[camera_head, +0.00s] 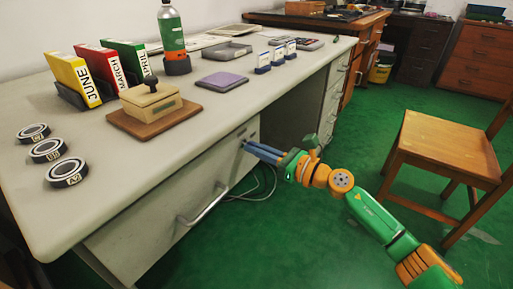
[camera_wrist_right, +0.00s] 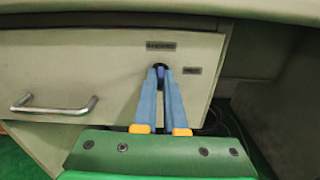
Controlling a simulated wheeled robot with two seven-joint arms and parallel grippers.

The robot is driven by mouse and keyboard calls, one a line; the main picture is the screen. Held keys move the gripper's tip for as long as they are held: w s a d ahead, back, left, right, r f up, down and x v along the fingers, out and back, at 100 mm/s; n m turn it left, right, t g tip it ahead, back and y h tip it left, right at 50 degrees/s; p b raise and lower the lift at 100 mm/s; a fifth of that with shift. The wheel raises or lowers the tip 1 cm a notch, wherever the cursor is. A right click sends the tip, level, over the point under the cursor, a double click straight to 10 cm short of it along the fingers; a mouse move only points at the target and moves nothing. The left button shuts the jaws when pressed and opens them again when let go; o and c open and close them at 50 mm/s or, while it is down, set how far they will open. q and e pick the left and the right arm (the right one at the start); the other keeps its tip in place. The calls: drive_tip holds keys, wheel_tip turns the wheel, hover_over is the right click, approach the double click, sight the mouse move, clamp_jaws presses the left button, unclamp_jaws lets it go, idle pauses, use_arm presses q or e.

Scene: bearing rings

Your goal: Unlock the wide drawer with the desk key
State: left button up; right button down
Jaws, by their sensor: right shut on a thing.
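The wide drawer (camera_head: 150,213) is the pale grey front under the desk's left part, with a metal bar handle (camera_head: 203,204); it looks shut. In the right wrist view the drawer front (camera_wrist_right: 95,65) fills the upper left, with its handle (camera_wrist_right: 55,106) at left. My right gripper (camera_head: 247,146) reaches the drawer's upper right corner with its long blue fingers. In the wrist view the fingertips (camera_wrist_right: 161,73) close on a small dark piece at the lock spot, likely the desk key; its shaft and the keyhole are hidden. My left gripper is out of view.
Two small dark label plates (camera_wrist_right: 161,46) (camera_wrist_right: 192,71) sit near the fingertips. The desktop (camera_head: 235,95) holds bearing rings (camera_head: 66,173), binders, a wooden box (camera_head: 150,102) and a bottle (camera_head: 171,35). Cables (camera_head: 265,185) hang below. A wooden chair (camera_head: 440,143) stands right.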

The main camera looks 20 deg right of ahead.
use_arm(q)
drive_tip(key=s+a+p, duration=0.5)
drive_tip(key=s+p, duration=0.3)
drive_tip(key=p, duration=0.1)
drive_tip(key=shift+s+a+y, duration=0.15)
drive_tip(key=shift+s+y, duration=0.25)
use_arm(e)
drive_tip(key=shift+m, duration=8.6)
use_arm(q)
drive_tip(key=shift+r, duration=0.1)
use_arm(e)
drive_tip(key=c, duration=1)
unclamp_jaws()
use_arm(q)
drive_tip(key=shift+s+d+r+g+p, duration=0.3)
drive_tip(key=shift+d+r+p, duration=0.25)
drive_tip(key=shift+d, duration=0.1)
use_arm(e)
drive_tip(key=v, duration=0.7)
